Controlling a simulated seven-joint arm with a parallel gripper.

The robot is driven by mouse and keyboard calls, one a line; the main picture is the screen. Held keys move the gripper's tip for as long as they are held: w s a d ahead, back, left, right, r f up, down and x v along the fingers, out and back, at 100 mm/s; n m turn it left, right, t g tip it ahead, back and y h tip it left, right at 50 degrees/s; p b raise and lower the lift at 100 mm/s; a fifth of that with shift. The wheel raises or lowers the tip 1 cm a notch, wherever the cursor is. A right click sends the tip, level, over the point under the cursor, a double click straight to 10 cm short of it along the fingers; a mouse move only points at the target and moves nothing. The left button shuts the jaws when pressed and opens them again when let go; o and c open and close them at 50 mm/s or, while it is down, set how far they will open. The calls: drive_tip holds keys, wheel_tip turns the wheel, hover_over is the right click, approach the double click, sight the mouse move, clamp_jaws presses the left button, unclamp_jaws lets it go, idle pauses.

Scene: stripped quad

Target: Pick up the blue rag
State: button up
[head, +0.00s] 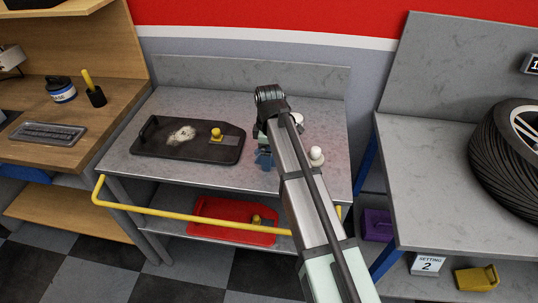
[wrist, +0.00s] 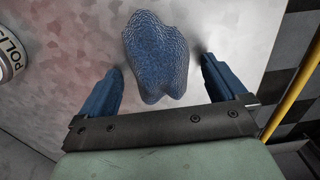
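The blue rag (wrist: 158,55) is a crumpled, textured lump on the grey metal table top (wrist: 235,35) in the wrist view. My gripper (wrist: 161,66) is open, with one blue finger on each side of the rag and gaps between the fingers and the cloth. It is not holding the rag. In the head view my gripper (head: 264,160) is low over the right part of the middle table. The blue seen there is mostly finger, and I cannot tell rag from finger; my arm hides part of that area.
A black tray (head: 170,147) with a yellow-knobbed tool (head: 217,134) lies left of my gripper. A white-topped container (head: 316,155) stands to the right; a can marked POLISH (wrist: 8,55) is at the wrist view's left edge. A yellow rail (head: 190,217) runs along the table front.

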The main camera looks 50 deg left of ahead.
drive_tip(key=c, duration=1)
drive_tip(key=shift+r, duration=0.15)
wheel_tip(320, 180, up, 10)
drive_tip(key=shift+f, duration=0.15)
drive_tip(key=o, duration=0.4)
drive_tip(key=c, duration=0.3)
drive_tip(key=s+a, duration=0.7)
drive_tip(key=a, duration=0.4)
drive_tip(key=s+a, duration=0.8)
drive_tip(key=a, duration=0.4)
drive_tip(key=shift+f, duration=0.35)
